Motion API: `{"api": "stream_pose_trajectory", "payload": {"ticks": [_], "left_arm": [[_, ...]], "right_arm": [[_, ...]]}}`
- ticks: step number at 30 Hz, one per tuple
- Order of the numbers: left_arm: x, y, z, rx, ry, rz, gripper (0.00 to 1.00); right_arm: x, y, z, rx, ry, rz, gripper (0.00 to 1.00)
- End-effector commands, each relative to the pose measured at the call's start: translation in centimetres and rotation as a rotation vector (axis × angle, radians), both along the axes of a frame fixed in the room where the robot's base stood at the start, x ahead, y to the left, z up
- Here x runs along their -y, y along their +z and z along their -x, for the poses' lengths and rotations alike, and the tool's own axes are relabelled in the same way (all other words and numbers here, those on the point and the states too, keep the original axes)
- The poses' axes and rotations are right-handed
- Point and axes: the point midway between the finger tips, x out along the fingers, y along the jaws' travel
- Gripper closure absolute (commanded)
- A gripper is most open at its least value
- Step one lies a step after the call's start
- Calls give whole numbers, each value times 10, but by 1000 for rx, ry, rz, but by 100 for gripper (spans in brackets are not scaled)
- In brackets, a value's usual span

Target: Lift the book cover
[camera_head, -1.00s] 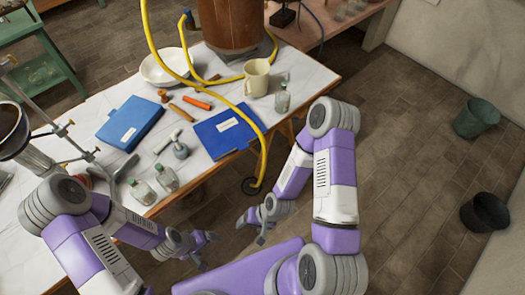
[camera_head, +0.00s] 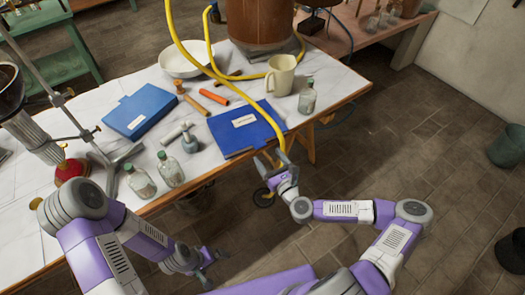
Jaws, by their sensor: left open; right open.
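A blue book (camera_head: 231,132) with a white label lies closed and flat near the table's front right edge. A second blue book-like item (camera_head: 130,117) with a white label lies farther left on the table. My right gripper (camera_head: 270,160) is open at the near right corner of the right blue book, by the table edge; whether it touches the cover I cannot tell. My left gripper (camera_head: 213,266) is open and empty, low in front of the table, away from both.
A yellow hose (camera_head: 246,98) crosses the right book and hangs over the table edge near my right gripper. Glass bottles (camera_head: 170,168), a mug (camera_head: 281,75), a white bowl (camera_head: 181,60) and a metal stand (camera_head: 113,160) stand around on the table (camera_head: 75,208).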

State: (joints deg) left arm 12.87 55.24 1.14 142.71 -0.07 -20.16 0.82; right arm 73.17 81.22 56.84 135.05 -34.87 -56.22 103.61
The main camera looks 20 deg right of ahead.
Motion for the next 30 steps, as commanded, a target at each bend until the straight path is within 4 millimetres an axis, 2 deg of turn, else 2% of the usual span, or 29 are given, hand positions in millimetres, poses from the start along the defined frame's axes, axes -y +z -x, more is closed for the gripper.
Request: {"api": "stream_pose_trajectory", "payload": {"ticks": [3,9,20,29,30], "left_arm": [[0,-4,0,0,0,0,0],[0,-8,0,0,0,0,0],[0,-9,0,0,0,0,0],[0,-9,0,0,0,0,0],[0,-9,0,0,0,0,0]], "right_arm": [[-5,-1,-20,2,3,4,23],[-10,-1,-45,0,4,5,23],[-12,0,-52,-2,3,4,23],[-12,-1,-51,-2,4,4,66],[-12,-1,-51,-2,4,4,66]]}}
